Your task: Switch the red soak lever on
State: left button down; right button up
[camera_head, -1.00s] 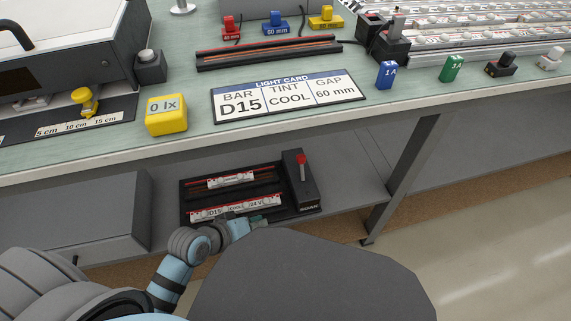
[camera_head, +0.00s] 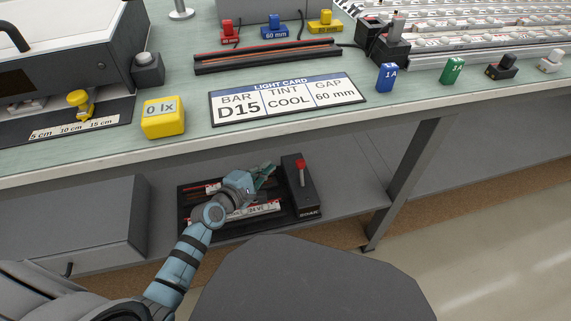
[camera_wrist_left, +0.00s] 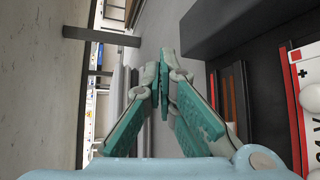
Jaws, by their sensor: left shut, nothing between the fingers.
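The red soak lever (camera_head: 300,166) stands upright on the black box marked SOAK (camera_head: 304,198), on the shelf under the bench. My left gripper (camera_head: 268,170) is shut and empty, above the dark tray and just left of the soak box, apart from the lever. In the left wrist view the closed teal fingers (camera_wrist_left: 163,75) point past a dark block (camera_wrist_left: 235,25), likely the soak box; no lever shows there. My right gripper is not in view.
The dark tray (camera_head: 184,212) left of the soak box holds labelled bars, partly hidden by my left arm. The bench top's front edge (camera_head: 330,125) overhangs the shelf. A grey box (camera_head: 75,220) stands to the left, a bench leg (camera_head: 408,180) to the right.

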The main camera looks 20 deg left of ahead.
aim_at(301, 174)
pick_arm(q)
jog(key=w+d+b, duration=0.1)
jog(key=w+d, duration=0.3)
jog(key=shift+d+f, duration=0.25)
jog(key=shift+d, duration=0.15)
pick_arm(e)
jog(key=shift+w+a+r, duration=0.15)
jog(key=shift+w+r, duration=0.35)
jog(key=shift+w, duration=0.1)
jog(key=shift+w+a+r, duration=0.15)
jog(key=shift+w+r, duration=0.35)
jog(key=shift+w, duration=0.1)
pick_arm(q)
jog(key=shift+w, duration=0.1)
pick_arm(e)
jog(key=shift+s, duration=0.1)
pick_arm(q)
jog(key=shift+s+r, duration=0.2)
jog(key=shift+s, duration=0.05)
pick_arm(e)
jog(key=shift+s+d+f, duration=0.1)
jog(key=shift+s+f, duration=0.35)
pick_arm(q)
jog(key=shift+d+p, duration=0.15)
jog(key=shift+p, duration=0.2)
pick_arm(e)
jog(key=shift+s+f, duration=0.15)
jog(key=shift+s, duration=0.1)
